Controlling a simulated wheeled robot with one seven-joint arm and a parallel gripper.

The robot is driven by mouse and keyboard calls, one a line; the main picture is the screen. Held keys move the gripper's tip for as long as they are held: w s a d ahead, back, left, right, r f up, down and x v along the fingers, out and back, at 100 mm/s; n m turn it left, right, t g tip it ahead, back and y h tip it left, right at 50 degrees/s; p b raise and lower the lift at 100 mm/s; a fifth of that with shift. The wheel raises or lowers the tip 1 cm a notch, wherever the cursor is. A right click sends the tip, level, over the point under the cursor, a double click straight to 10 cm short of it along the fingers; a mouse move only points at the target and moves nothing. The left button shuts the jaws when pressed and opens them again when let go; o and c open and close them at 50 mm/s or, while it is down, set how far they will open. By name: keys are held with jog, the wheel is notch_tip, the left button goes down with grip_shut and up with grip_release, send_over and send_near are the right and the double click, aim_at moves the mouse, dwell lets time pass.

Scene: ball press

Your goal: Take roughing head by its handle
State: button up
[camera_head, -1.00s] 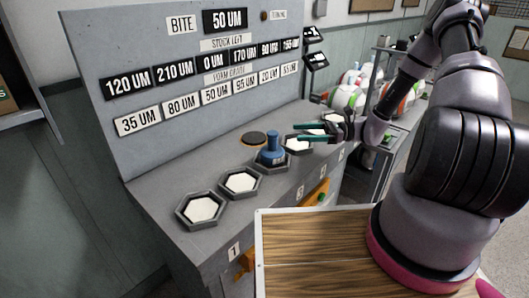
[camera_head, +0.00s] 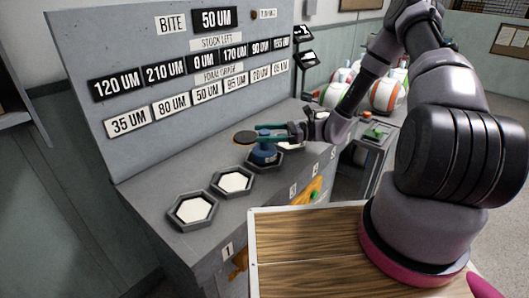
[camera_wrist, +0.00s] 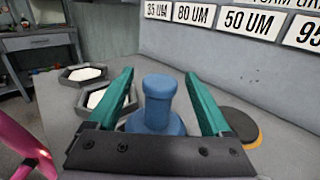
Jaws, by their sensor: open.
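The roughing head appears to be the blue piece with a knobbed upright handle (camera_head: 264,151), standing in a hexagonal holder on the grey bench. In the wrist view the blue handle (camera_wrist: 160,98) is upright between the two teal fingers of my gripper (camera_wrist: 165,97). Gaps show on both sides of the handle, so the gripper is open around it and not clamped. In the head view my gripper (camera_head: 270,133) is level with the handle's top, coming from the right. The lower part of the head is partly hidden by the gripper body in the wrist view.
Hexagonal holders with white pads (camera_head: 192,210) and (camera_head: 232,181) sit to the left on the bench. A dark round disc with an orange rim (camera_wrist: 241,125) lies close to the right finger. The label panel (camera_head: 170,60) rises behind. A wooden-topped surface (camera_head: 305,238) is in front.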

grip_shut()
dwell(1.3)
